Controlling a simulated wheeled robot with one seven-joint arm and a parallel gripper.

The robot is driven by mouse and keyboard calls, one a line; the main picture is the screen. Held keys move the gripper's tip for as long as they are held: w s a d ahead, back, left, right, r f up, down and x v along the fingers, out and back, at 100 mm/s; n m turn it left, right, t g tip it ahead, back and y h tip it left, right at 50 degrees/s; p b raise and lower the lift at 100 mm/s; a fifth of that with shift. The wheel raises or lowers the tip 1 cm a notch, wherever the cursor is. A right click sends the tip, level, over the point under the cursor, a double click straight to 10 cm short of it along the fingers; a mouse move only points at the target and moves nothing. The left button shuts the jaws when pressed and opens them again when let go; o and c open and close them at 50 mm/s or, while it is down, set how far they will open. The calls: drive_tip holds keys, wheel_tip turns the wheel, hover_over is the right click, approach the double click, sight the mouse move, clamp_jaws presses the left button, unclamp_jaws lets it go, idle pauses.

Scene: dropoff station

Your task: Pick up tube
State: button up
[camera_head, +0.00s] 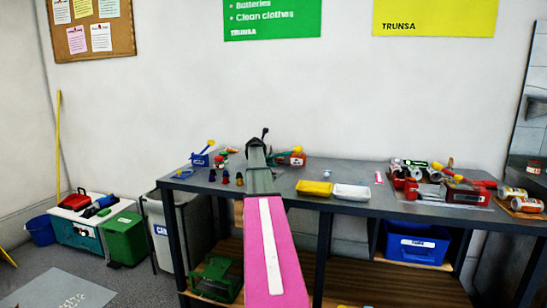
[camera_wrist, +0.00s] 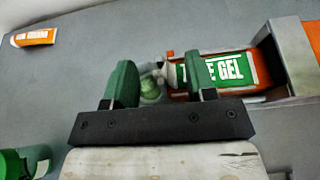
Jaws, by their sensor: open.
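In the wrist view, an orange tube (camera_wrist: 238,70) with a green label reading "GEL" lies on the grey tabletop, its pale cap pointing left. A second, smaller orange and white tube (camera_wrist: 35,37) lies apart at the upper left. My gripper (camera_wrist: 160,78) has two green fingers spread apart. The right finger overlaps the label end of the GEL tube in the picture, and the cap shows between the fingers. Contact cannot be told. In the head view, my pink arm reaches over the table and hides most of this spot.
A grey metallic piece (camera_wrist: 288,55) stands at the tube's right end. A green translucent object (camera_wrist: 30,163) is at lower left. On the table (camera_head: 225,180) are a blue holder (camera_head: 200,160), a yellow tray (camera_head: 314,188), a white tray (camera_head: 351,191) and a crowded red container (camera_head: 467,196) at right.

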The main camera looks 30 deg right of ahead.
drive_tip(key=shift+w+d, duration=0.1)
drive_tip(key=c, duration=0.8)
